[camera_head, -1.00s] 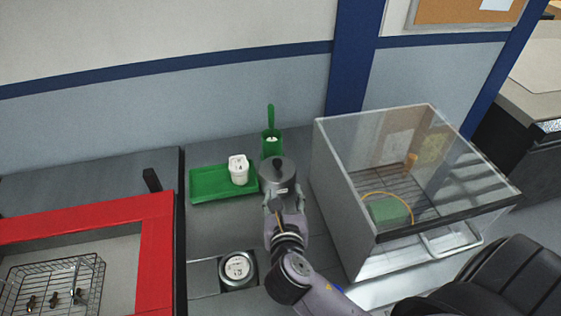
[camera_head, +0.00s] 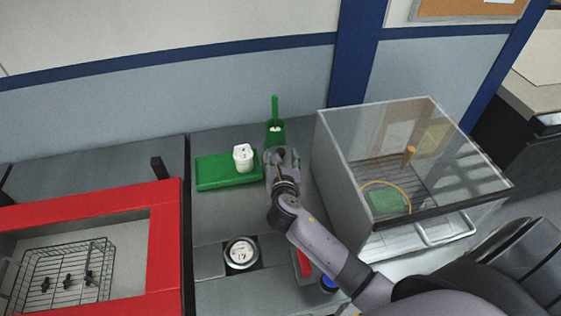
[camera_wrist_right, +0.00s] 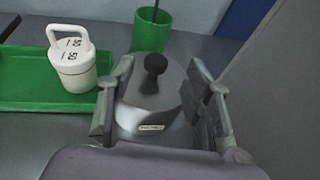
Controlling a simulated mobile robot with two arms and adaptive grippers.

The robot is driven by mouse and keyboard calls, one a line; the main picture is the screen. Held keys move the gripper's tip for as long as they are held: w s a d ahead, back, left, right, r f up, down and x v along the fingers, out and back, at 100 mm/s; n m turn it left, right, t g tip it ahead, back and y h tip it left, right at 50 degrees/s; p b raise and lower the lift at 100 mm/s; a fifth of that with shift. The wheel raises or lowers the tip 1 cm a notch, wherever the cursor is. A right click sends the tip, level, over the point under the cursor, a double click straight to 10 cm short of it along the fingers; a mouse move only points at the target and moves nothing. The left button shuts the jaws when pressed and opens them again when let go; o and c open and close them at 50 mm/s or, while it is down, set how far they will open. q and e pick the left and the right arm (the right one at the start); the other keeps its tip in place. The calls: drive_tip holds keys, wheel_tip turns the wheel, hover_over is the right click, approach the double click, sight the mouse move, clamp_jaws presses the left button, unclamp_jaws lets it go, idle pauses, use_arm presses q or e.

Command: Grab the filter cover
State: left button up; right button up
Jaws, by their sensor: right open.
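A grey round cover with a black knob and a small white label, which I take to be the filter cover (camera_wrist_right: 148,108), stands upright in the right wrist view. My right gripper (camera_wrist_right: 160,105) is open, with one finger on each side of the cover. The cover lies between the fingers; I cannot tell whether they touch it. In the head view my right gripper (camera_head: 281,162) hides most of the cover. My left gripper is not in view.
A white handled container (camera_head: 243,158) stands on a green tray (camera_head: 215,176) to the left. A green cup (camera_head: 275,133) is just behind the cover. A clear-lidded box (camera_head: 345,165) stands close at right. A round fixture (camera_head: 241,253) and a red-framed bin (camera_head: 165,240) are nearer.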

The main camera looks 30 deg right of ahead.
sight(280, 152)
drive_tip(key=shift+x, duration=2)
drive_tip(key=shift+a+f, duration=0.1)
drive_tip(key=shift+a, duration=0.1)
clamp_jaws()
